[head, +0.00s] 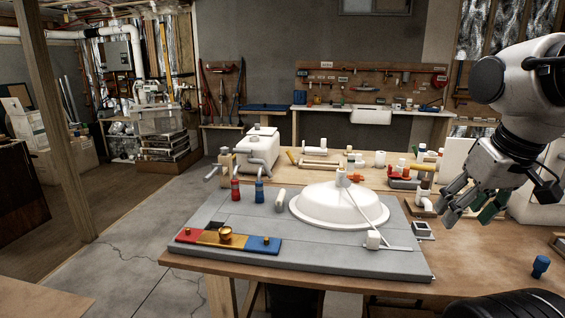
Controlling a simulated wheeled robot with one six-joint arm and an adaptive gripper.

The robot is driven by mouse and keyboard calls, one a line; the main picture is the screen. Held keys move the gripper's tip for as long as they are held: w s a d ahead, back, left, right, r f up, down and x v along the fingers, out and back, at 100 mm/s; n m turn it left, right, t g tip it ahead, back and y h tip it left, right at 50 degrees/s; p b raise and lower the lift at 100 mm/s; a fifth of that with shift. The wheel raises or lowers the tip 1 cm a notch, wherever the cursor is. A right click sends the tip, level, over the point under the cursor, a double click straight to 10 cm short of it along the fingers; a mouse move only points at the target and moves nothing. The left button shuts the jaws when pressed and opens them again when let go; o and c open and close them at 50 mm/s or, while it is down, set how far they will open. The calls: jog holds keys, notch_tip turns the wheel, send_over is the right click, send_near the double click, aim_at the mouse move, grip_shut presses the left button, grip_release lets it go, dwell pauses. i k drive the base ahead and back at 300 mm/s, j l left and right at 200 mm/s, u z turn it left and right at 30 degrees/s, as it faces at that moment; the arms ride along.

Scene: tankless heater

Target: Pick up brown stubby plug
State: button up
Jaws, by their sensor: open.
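A short brassy-brown plug (225,233) stands on the tan middle section of a red, tan and blue strip (240,243). It is the best match for the brown stubby plug, but its fine shape is too small to tell. The strip lies at the front left of a grey board (320,262). My gripper (460,208) is at the right, above the table and far from this plug. Its fingers point down and left, apart and with nothing visible between them. Smaller pegs stand on the red and blue sections.
A white dome (325,205) with a slanted rod sits on the board, between my gripper and the strip. Red (235,191) and blue (259,191) bottle-like parts stand behind. A blue plug (540,266) stands on the wooden table at right. Pipe fittings crowd the table's back.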

aim_at(426, 181)
jog(key=i+l+z, duration=0.25)
jog(key=l, duration=0.25)
jog(key=i+l+z, duration=0.25)
jog(key=i+l, duration=0.1)
jog(key=l, duration=0.15)
